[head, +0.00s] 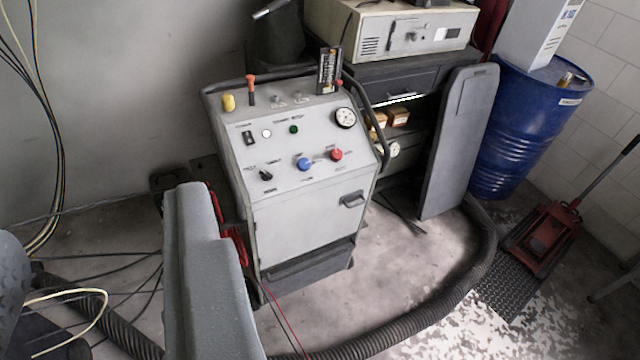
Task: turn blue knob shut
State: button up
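The blue knob (304,164) is a small round knob on the sloped front panel of a grey control cabinet (310,225). It sits in the middle of the panel's lower row. A red knob (336,154) is just to its right, and a small black knob (266,175) is to its left. The knob's turn position is too small to read. Nothing touches the blue knob. I cannot make out my gripper in this view.
A grey housing (205,270) with red parts stands in front, left of the cabinet. A thick black hose (440,308) curves over the floor on the right. A blue drum (520,125) and a red floor jack (545,235) stand at right. Some floor before the cabinet is bare.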

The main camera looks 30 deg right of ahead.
aim_at(303, 164)
jog(key=u, duration=0.05)
jog(key=k, duration=0.7)
jog(key=z, duration=0.5)
jog(key=i, duration=2.2)
jog(key=u, duration=0.55)
